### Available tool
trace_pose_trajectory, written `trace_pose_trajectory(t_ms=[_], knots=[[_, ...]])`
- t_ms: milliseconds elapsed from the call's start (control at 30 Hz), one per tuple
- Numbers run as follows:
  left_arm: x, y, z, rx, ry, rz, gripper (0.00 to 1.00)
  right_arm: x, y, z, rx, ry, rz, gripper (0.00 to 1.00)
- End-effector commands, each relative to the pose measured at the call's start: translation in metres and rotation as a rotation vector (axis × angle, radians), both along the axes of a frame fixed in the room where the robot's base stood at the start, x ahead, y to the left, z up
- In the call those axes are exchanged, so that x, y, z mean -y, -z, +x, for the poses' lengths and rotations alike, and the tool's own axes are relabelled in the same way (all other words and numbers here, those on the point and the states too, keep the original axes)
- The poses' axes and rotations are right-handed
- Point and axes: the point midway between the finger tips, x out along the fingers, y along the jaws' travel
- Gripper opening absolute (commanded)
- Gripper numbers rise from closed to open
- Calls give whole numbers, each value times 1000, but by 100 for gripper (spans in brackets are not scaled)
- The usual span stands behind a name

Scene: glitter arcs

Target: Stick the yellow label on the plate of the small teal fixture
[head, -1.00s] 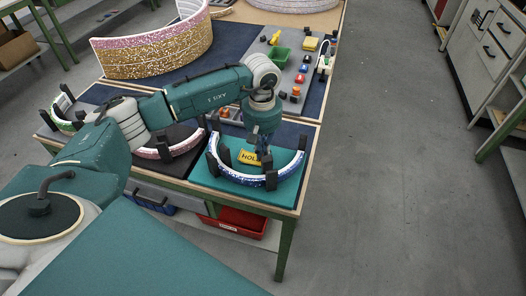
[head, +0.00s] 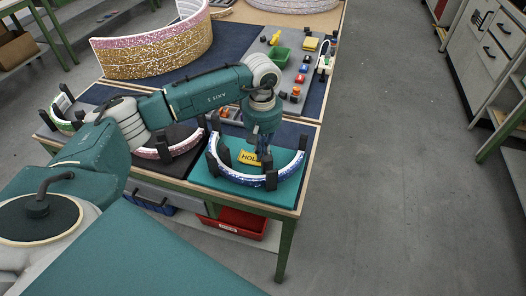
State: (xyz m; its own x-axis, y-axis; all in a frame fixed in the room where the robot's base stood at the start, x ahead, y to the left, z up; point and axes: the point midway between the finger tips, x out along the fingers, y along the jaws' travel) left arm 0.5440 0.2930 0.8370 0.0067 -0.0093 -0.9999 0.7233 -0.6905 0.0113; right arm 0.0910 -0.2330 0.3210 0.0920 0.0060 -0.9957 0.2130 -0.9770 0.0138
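The yellow label (head: 248,158) shows dark lettering starting "HOL". Its right end is hidden behind the fingers of my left gripper (head: 264,161), which points down from above. The fingers are at the label, but their gap is too small to see. The small teal fixture (head: 232,189) is a flat teal base at the front right table corner, carrying a blue and white glitter arc (head: 243,180) held by black clamps. The label and gripper are inside the curve of the arc. I cannot tell whether the label touches the plate. My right gripper is out of view.
A pink arc on a dark base (head: 182,150) and a green arc (head: 62,122) stand to the left. A large pink and gold arc (head: 150,55) stands behind. A grey mat (head: 291,83) holds a green bin (head: 279,57) and small coloured parts. Open floor lies right.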

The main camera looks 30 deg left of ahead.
Motion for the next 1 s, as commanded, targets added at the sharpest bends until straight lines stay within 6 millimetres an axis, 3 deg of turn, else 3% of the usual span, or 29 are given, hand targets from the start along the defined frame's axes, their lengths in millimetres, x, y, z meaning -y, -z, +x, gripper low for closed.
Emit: trace_pose_trajectory(t_ms=[700,733,800,1000], knots=[[0,8,-1,-2,0,1,0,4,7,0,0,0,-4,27],[0,8,-1,-2,0,1,12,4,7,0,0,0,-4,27],[0,8,-1,-2,0,1,26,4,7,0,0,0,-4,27],[0,8,-1,-3,0,1,28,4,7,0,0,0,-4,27]])
